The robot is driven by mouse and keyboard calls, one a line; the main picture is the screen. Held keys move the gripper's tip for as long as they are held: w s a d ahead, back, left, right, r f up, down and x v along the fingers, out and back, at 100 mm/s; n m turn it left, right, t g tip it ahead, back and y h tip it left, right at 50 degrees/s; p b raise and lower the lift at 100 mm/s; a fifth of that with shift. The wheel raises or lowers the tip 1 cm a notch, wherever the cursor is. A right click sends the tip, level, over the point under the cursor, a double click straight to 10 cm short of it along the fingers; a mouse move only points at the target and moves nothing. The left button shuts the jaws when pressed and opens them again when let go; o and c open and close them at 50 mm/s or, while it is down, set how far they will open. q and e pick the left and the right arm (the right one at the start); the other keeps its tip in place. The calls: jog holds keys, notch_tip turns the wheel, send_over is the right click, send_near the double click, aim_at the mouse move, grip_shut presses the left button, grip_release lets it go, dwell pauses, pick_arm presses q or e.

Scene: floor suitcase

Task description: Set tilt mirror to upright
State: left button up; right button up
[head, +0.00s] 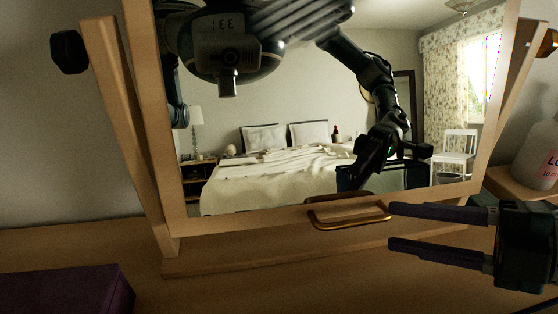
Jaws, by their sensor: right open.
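The tilt mirror (290,110) stands in front of me, its wooden frame (165,190) held between wooden side posts (128,130) on a wooden base (215,266). How far the frame tilts is hard to judge from this view. A brass loop handle (350,221) sticks out at the middle of its lower rail. My right gripper (390,226) comes in from the right. It is open and empty, its two dark fingertips near the right end of the handle, one above the other. Contact with the handle cannot be made out. My left gripper is not directly in view.
A dark knob (68,52) sits at the left post. A purple box-like object (66,291) lies at the lower left of the wooden surface (60,240). A pale bottle (538,158) stands at the right. The glass reflects my body, a bed and a chair.

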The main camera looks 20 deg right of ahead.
aim_at(369, 222)
jog(key=shift+b+x, duration=0.3)
jog(key=shift+x, duration=2.8)
jog(key=shift+c, duration=0.4)
grip_shut()
